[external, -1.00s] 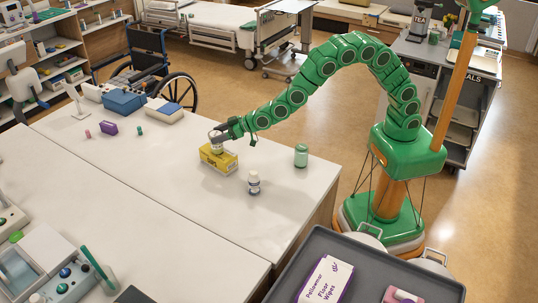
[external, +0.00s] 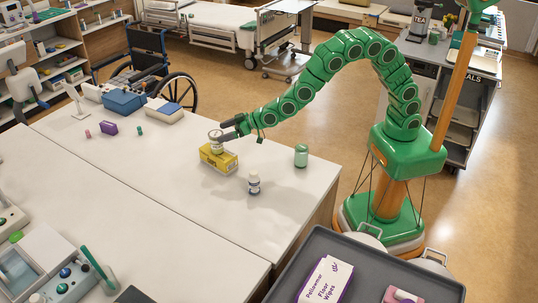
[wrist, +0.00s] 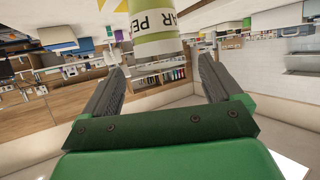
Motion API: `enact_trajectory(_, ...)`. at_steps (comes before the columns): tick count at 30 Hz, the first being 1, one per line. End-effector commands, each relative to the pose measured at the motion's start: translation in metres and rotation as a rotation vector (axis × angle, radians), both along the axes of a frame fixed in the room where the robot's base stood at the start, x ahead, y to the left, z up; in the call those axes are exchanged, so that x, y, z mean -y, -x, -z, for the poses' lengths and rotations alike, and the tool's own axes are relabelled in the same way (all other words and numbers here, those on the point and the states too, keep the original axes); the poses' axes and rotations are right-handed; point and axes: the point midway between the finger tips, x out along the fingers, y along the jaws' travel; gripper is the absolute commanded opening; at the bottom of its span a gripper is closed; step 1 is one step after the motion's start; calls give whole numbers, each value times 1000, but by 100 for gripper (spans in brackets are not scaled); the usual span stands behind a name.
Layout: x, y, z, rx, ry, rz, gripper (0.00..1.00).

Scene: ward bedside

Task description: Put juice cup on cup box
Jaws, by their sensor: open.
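My gripper (external: 229,135) is open at the right side of the cup, at about the cup's height. In the wrist view its two fingers (wrist: 160,68) are spread with an empty gap between them.
The table's front middle is clear.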

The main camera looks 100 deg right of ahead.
Motion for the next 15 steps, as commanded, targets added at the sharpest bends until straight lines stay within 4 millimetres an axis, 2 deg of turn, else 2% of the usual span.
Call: enact_trajectory(15,-14,53,-24,1,-1,-2,92)
